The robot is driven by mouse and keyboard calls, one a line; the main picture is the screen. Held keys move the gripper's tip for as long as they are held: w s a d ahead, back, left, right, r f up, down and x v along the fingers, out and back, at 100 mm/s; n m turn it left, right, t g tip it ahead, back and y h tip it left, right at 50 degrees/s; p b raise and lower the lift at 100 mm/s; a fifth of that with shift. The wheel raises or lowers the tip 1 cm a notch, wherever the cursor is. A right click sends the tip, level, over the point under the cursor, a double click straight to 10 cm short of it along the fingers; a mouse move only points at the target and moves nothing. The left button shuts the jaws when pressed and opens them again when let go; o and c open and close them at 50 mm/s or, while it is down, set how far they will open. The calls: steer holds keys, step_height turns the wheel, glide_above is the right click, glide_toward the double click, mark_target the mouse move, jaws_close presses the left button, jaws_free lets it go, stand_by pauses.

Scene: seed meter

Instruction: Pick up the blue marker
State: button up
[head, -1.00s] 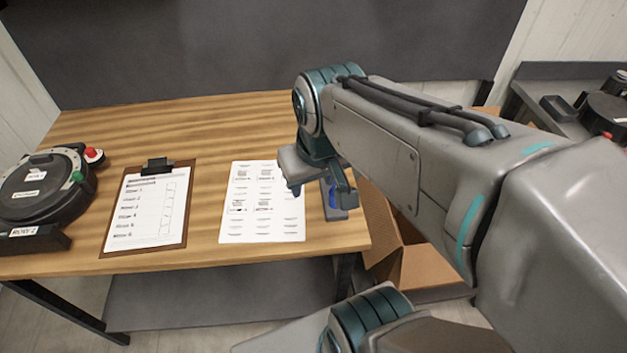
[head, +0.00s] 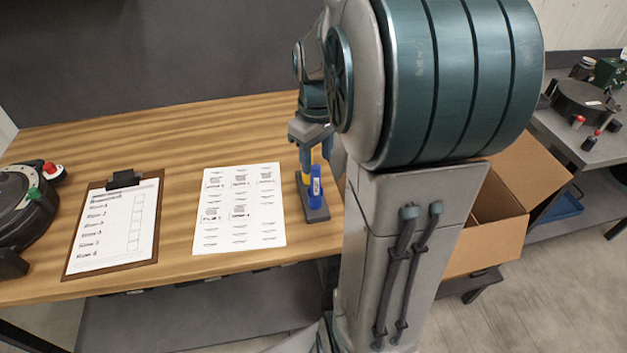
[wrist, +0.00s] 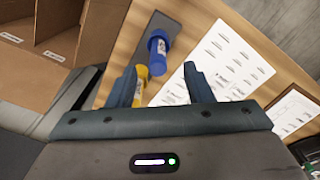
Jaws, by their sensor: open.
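The blue marker (head: 316,186) stands upright in a dark narrow holder (head: 314,207) near the table's right edge, beside a yellow marker (head: 305,177). In the wrist view the blue marker (wrist: 158,44) lies beyond the fingertips, between their lines and left of centre. The yellow marker (wrist: 140,86) shows close to the left finger. My gripper (wrist: 163,82) is open and holds nothing. In the head view my gripper (head: 312,148) is above the holder, pointing down, partly hidden by my arm.
A printed sheet (head: 240,209) lies left of the holder, and a clipboard (head: 114,226) lies farther left. A black round device (head: 18,205) is at the far left. An open cardboard box (head: 490,240) stands right of the table. A grey bench (head: 590,140) is at the far right.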

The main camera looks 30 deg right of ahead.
mark_target(315, 178)
steer(key=shift+w+f+p, duration=0.2)
steer(key=shift+f, duration=1.75)
steer(key=shift+w+f+p, duration=0.15)
steer(key=shift+f+p, duration=0.05)
steer(key=shift+f, duration=1.7)
jaws_close()
